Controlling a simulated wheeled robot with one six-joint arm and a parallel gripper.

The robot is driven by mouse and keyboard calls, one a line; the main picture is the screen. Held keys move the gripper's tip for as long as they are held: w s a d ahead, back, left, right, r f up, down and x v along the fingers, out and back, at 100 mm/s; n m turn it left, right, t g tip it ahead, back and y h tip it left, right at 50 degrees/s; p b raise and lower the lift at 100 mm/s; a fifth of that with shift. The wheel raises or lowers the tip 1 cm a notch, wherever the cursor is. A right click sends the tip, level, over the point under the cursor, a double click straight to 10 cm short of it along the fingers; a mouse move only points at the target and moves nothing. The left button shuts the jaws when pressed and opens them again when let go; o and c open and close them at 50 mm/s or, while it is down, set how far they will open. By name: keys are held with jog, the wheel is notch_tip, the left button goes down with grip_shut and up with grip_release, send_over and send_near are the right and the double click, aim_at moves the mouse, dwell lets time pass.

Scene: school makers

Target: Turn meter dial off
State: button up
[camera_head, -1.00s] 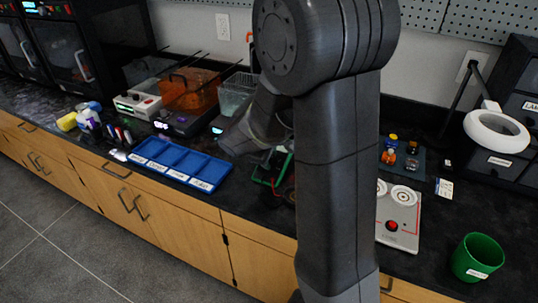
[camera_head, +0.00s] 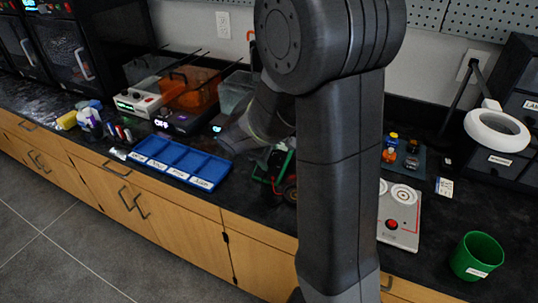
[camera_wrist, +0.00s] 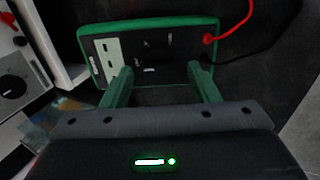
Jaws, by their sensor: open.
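The meter (camera_wrist: 178,29) has a green rim and a dark face, with a pale panel at its left and red and black leads at its right. Its dark dial (camera_wrist: 155,52) is near the middle of the face and hard to make out; I cannot read its setting. My gripper (camera_wrist: 161,78) is open, one finger on each side below the dial, with nothing seen between them. I cannot tell whether a fingertip touches the meter. In the head view the meter (camera_head: 262,174) is partly hidden behind my arm.
A blue compartment tray (camera_head: 180,162) lies left of the meter. Right of my arm are a grey plate with discs (camera_head: 400,222), a green cup (camera_head: 477,257) and a ring lamp (camera_head: 497,130).

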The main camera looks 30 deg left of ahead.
jog(key=a+p+v, duration=0.1)
jog(key=v, duration=1.2)
jog(key=shift+d+p, duration=0.3)
jog(key=shift+d, duration=0.2)
jog(key=b+x, duration=0.2)
jog(key=x, duration=1.2)
jog(key=shift+r, duration=0.1)
jog(key=shift+s, duration=0.1)
